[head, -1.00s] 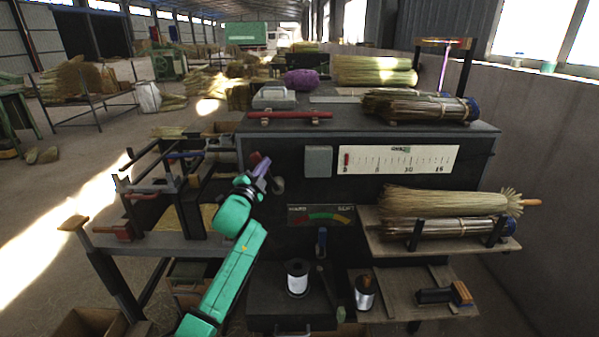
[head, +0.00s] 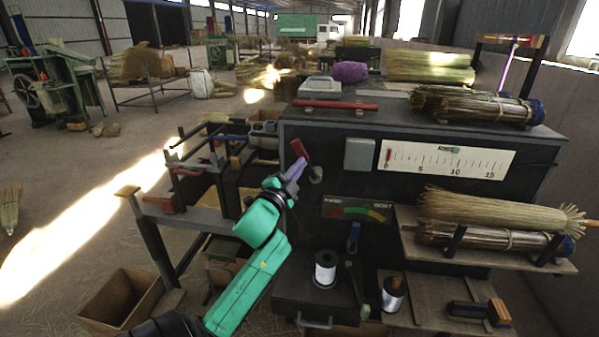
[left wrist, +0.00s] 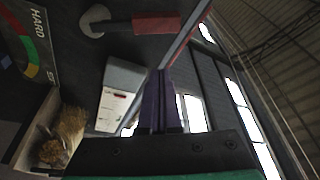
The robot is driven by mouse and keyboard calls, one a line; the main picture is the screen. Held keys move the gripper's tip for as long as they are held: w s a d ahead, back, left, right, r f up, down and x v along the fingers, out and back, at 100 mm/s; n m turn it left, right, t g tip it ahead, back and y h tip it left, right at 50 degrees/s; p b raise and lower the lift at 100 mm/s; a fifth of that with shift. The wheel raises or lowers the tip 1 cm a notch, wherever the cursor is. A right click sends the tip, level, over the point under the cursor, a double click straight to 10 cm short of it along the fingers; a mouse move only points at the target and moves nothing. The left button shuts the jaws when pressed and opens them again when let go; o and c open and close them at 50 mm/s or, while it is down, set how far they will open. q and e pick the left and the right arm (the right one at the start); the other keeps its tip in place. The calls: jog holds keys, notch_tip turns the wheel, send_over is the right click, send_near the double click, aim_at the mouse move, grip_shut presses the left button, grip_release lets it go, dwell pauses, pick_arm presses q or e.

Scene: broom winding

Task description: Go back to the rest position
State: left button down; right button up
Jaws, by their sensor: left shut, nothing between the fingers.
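My left gripper (head: 295,170) is in the middle of the head view, on the end of my green arm. Its purple fingers are shut and empty, in front of the left part of the dark machine (head: 340,165). They appear close to the red-handled lever (head: 299,149); I cannot tell whether they touch it. In the left wrist view the shut purple fingers (left wrist: 160,100) point up the picture, and the red handle (left wrist: 156,24) shows above them. My right gripper is not in view.
A hard-soft dial (head: 356,210) and a numbered scale (head: 447,159) are on the machine front. A shelf at right holds a broom (head: 490,211). Wire spools (head: 325,268) stand low in front. A dark rack (head: 205,180) and a cardboard box (head: 121,300) are at left.

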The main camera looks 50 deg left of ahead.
pick_arm(q)
notch_tip(320, 180, down, 24)
jog(key=d+n+g+h, duration=0.2)
jog(key=g, duration=0.3)
jog(key=s+d+f+g, duration=0.1)
jog(key=s+d+f, duration=0.1)
jog(key=f, duration=0.5)
jog(key=s+d+f+n+g+h, duration=0.1)
jog(key=s+d+f+g, duration=0.1)
jog(key=f, duration=0.5)
jog(key=s+d+f+g+h, duration=0.1)
jog(key=s+d+f, duration=0.1)
jog(key=f, duration=0.5)
jog(key=shift+s+n, duration=0.4)
jog(key=shift+s, duration=0.1)
jog(key=s+d+f+g+h, duration=0.1)
jog(key=s+d+f+g, duration=0.2)
jog(key=s+f, duration=0.4)
jog(key=s+d+f+n+g+h, duration=0.1)
jog(key=s+d+f, duration=0.5)
jog(key=s, duration=0.7)
jog(key=s+d+f+g+h, duration=0.1)
jog(key=s+d+f+g, duration=0.3)
jog(key=s+f, duration=0.4)
jog(key=s+d, duration=0.1)
jog(key=s, duration=0.1)
jog(key=shift+s+d+n+g, duration=0.25)
jog(key=shift+s+n+g, duration=0.05)
jog(key=shift+n, duration=0.1)
jog(key=shift+f, duration=0.1)
